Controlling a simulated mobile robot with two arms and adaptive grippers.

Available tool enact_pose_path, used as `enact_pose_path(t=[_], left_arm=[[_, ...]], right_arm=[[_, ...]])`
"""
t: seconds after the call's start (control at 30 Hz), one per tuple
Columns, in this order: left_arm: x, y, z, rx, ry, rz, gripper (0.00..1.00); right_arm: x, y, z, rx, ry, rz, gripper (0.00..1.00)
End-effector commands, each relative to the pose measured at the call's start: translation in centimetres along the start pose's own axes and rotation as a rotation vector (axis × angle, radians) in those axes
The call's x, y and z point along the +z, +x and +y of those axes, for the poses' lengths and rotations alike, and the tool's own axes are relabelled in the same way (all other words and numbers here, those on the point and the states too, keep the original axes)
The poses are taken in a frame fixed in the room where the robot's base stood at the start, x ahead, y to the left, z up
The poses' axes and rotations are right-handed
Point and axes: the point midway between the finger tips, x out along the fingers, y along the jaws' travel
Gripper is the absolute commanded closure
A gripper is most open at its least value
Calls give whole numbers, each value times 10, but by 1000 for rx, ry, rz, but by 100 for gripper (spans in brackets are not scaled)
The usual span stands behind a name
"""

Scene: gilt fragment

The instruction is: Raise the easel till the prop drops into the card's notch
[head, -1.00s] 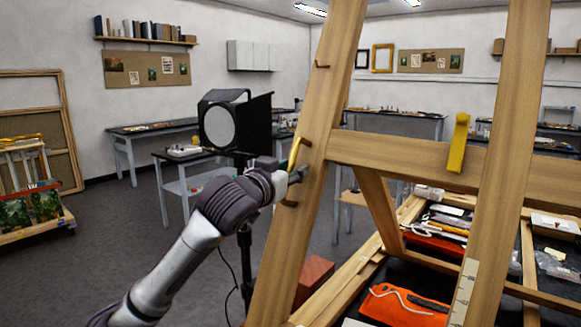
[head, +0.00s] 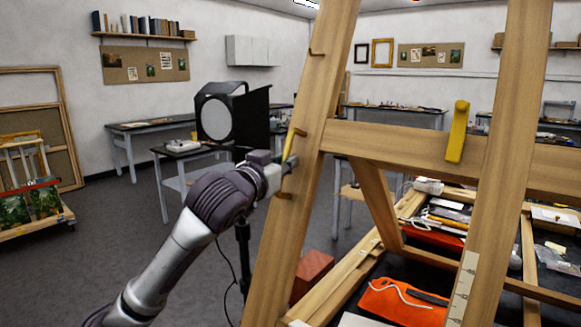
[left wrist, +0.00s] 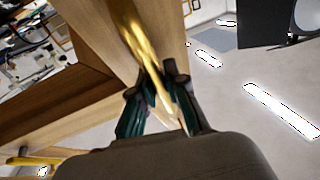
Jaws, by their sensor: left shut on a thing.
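The wooden easel (head: 420,145) fills the right half of the head view, with two slanted legs and a crossbar. My left gripper (head: 289,163) is at its left leg, shut on the slim yellow handle (head: 291,146) there. The wrist view shows the fingers (left wrist: 154,88) around this handle (left wrist: 135,30), close to the wood. A pale marked strip (head: 463,284), possibly the card, is low on the right leg. I cannot make out its notch or the prop. My right gripper is not in view.
Behind the easel's legs lie an orange cloth (head: 402,302), a reddish block (head: 312,272) and several small tools. A black studio lamp (head: 222,117) on a stand is just behind my left arm. Grey floor (head: 110,225) is open at left.

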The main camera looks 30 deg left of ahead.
Motion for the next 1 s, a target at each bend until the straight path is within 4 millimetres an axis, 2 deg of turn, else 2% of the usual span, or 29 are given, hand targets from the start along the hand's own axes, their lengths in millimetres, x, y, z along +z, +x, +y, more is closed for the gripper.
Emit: enact_pose_path(t=[0.23,0.27,0.4,0.77,0.87,1.0], left_arm=[[2,-2,1,3,0,-1,100],[2,-2,1,3,0,-1,82],[1,-2,1,2,0,0,61],[1,-6,0,2,0,1,61],[2,-18,0,1,2,0,61],[2,-46,1,2,3,0,61]], right_arm=[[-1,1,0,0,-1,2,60],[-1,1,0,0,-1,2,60],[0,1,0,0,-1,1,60],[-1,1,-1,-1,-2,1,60],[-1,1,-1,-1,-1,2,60],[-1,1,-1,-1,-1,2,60]])
